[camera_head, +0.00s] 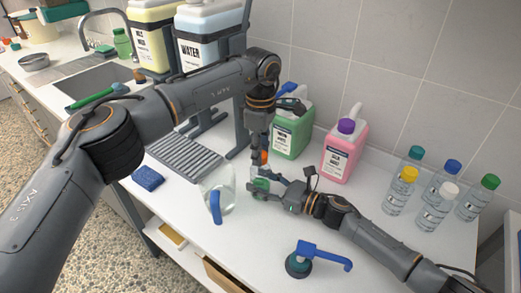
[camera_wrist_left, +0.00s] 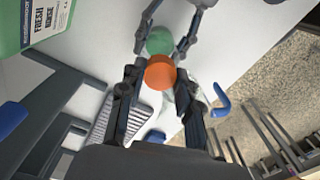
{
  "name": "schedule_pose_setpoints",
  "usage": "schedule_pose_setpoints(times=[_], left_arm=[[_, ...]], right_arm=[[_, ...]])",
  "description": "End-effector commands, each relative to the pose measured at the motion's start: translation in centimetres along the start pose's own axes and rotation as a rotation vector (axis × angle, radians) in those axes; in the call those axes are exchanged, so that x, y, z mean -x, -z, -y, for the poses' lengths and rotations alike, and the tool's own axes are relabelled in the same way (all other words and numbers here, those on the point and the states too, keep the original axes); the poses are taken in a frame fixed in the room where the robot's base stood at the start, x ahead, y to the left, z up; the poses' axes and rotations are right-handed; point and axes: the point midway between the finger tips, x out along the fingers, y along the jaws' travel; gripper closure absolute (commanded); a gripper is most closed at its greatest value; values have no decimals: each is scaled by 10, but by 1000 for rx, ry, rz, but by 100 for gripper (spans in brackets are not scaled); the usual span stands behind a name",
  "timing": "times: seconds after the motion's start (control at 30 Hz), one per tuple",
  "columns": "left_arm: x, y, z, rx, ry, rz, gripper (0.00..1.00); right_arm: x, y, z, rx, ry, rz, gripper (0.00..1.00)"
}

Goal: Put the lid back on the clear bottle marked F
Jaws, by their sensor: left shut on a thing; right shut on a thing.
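My left gripper (camera_head: 262,156) points down and is shut on an orange lid (camera_head: 264,158). The lid also shows between the fingers in the left wrist view (camera_wrist_left: 160,72). My right gripper (camera_head: 268,188) is shut on a small bottle with green in it (camera_head: 261,184), just below the lid. In the left wrist view a round green part (camera_wrist_left: 160,40) shows between the right gripper's fingers, beside the lid. I cannot tell whether lid and bottle touch. The letter F cannot be read.
A clear pitcher with a blue handle (camera_head: 217,205) stands left of the held bottle. Green (camera_head: 293,130) and pink (camera_head: 345,150) jugs stand behind. Several capped bottles (camera_head: 432,205) stand at the right. A blue-handled tool (camera_head: 299,264) lies in front. A blue sponge (camera_head: 148,178) lies left.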

Motion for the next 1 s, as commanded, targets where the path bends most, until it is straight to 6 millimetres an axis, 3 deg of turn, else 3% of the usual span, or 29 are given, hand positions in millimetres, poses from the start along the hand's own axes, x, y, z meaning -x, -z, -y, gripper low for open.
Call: schedule_pose_setpoints(times=[0.03, 0.07, 0.2, 0.57, 0.67, 1.0], left_arm=[[0, 1, 0, 2, -1, -1, 100], [0, 1, 0, 3, -1, -1, 65], [0, 1, 0, 4, -1, -1, 40], [5, 0, -1, 4, -2, 0, 40], [18, 0, -1, 4, -5, -1, 40], [88, 0, -1, 6, -4, -1, 40]], right_arm=[[0, 0, -1, 0, -1, 0, 100], [0, 0, -1, 0, -1, 0, 100], [0, 0, -1, 0, -1, 0, 100], [0, 0, 0, 0, -1, 0, 100], [0, 0, 0, 0, -1, 0, 100], [0, 0, 0, 0, 0, -1, 100]])
